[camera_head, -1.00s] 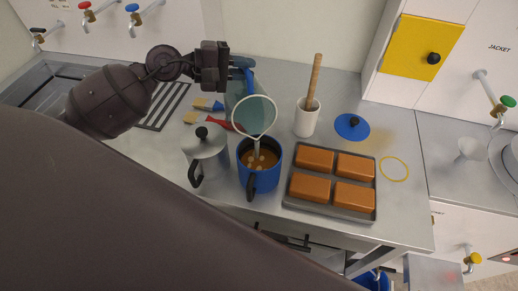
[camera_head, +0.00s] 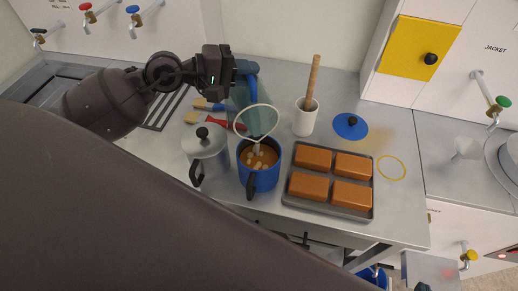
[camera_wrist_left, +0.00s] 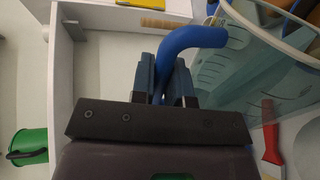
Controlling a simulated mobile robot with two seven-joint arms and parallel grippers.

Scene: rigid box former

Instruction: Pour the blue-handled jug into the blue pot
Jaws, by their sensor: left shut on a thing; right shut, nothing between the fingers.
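My left gripper (camera_head: 232,68) is shut on the blue handle (camera_head: 248,68) of a clear teal jug (camera_head: 246,94). The jug is tilted steeply, its pale rim facing down over the blue pot (camera_head: 262,181). The pot stands upright and open, with brown liquid and several pale lumps (camera_head: 262,160) inside. Pale material shows between the jug's lip and the pot's mouth. In the left wrist view, the fingers (camera_wrist_left: 165,85) clamp the blue handle (camera_wrist_left: 190,40), and the jug (camera_wrist_left: 265,70) lies to the right. My right gripper is not in view.
A metal pot with a black knob (camera_head: 205,145) stands close left of the blue pot. A tray of brown blocks (camera_head: 300,203) lies close right. A white mortar with a wooden pestle (camera_head: 306,120), a blue lid (camera_head: 350,127) and red and blue brushes (camera_head: 222,122) are nearby.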

